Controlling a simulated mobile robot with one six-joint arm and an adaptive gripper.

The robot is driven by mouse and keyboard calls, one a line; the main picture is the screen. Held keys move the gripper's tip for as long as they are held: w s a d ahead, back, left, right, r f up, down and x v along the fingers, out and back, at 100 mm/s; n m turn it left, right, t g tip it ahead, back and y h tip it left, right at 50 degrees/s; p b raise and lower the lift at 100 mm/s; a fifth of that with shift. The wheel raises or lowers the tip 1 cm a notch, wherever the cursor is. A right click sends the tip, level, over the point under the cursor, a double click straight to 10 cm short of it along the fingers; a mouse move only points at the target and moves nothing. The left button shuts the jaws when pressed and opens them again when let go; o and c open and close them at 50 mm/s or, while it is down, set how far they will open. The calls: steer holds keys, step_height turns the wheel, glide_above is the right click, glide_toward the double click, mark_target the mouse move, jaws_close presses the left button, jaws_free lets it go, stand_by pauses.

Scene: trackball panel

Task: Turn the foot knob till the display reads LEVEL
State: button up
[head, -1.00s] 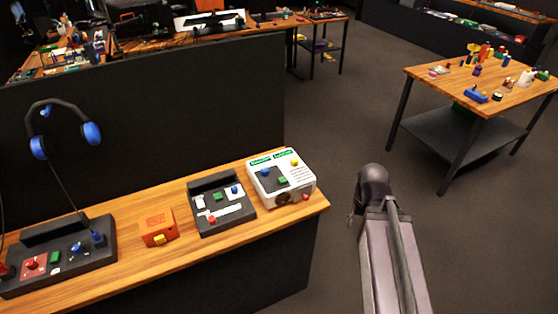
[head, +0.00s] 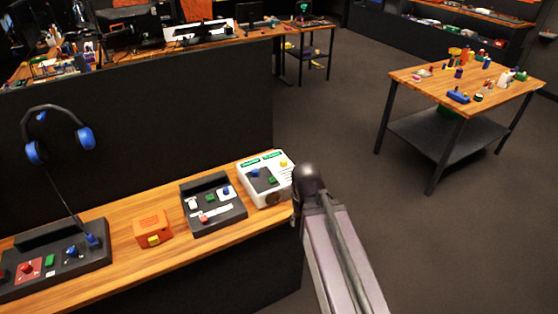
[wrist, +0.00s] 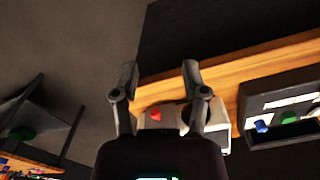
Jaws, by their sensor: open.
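A white panel box (head: 280,192) stands at the right end of the wooden bench. Its top carries a blue knob (head: 255,173), a green knob (head: 272,180), a yellow knob (head: 283,163) and green displays (head: 250,162), whose text is too small to read. In the wrist view, the box (wrist: 222,140) is partly hidden by my gripper, and a red knob (wrist: 155,114) shows on it, in line between the fingers. My gripper (wrist: 160,72) is open and empty. In the head view, my arm covers the box's right side, and the gripper is mostly hidden there.
A dark tray panel (head: 225,215), an orange box (head: 152,228), a dark console (head: 85,265) and headphones (head: 60,140) are to the left. A dark partition (head: 180,130) rises behind the bench. Floor is clear on the right, before a cluttered table (head: 410,78).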

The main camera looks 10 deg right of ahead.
steer(key=shift+s+a, duration=0.1)
steer(key=shift+a, duration=0.05)
steer(key=shift+o, duration=1.3)
step_height(320, 180, up, 14)
steer(key=n+p, duration=0.7)
steer(key=p, duration=0.7)
glide_above(284, 161)
steer(key=shift+w, duration=0.2)
steer(key=shift+f, duration=0.15)
step_height(284, 161, down, 14)
steer(key=b, duration=1.3)
steer(key=shift+r+b, duration=0.25)
steer(key=shift+b, duration=0.1)
